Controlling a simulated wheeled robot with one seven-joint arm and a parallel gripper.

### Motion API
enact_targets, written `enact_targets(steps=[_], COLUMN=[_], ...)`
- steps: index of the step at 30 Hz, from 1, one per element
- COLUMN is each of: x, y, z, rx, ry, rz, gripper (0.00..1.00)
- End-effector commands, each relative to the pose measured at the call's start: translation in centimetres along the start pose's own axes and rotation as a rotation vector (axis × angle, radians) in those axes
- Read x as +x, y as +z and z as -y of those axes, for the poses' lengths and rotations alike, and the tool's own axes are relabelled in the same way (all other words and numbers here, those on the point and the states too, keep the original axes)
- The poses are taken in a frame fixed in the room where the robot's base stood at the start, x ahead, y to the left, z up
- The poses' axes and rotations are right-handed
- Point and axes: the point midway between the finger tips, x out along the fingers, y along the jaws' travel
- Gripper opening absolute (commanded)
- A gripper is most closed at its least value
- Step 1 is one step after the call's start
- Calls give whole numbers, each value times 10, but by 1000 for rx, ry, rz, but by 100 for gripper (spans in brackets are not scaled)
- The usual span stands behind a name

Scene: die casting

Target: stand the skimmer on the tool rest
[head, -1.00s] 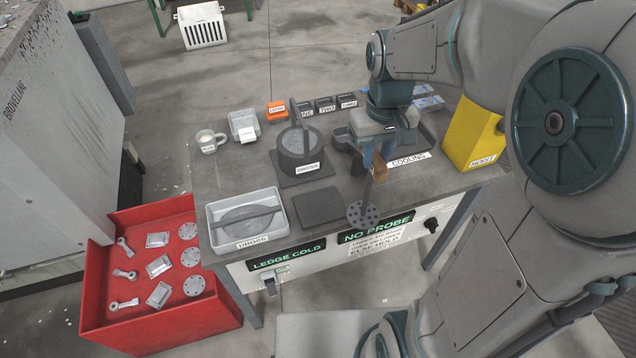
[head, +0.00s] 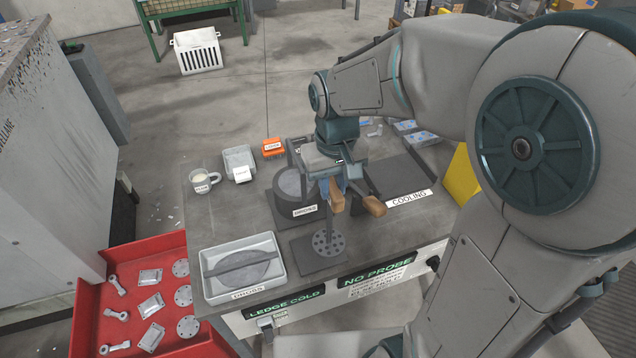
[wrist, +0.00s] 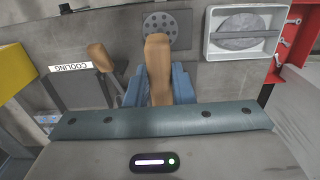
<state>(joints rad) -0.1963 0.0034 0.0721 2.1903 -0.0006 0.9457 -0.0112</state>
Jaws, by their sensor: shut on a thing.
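The skimmer has a round perforated disc (head: 326,243) at the bottom and a wooden handle (head: 337,195) above. My gripper (head: 345,184) is shut on the handle and holds the skimmer roughly upright, disc down. In the head view the disc appears over a flat dark square plate (head: 306,252) at the bench's front; I cannot tell whether they touch. In the wrist view the handle (wrist: 158,70) stands between my fingers, with the disc (wrist: 180,30) beyond it. No label marks the tool rest, so I cannot tell for sure whether this plate is it.
A dark DROSS pot (head: 291,188) stands just behind the plate. A second wooden handle (head: 374,206) is close right of my gripper. A pale tray (head: 282,259) with a grey disc lies at left. A cup (head: 202,181) and a yellow block (head: 462,176) stand farther out.

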Motion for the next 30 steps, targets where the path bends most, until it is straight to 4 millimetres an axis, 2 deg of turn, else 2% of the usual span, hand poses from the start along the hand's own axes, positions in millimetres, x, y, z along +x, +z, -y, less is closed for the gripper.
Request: enact_targets(steps=[6, 11, 18, 30], x=[14, 23, 53, 61], y=[-19, -22, -22, -22], z=[19, 21, 21, 21], rx=[-2, 0, 0, 0], ry=[-1, -1, 0, 0], rz=[-1, 0, 0, -3], gripper=[0, 0, 0, 0])
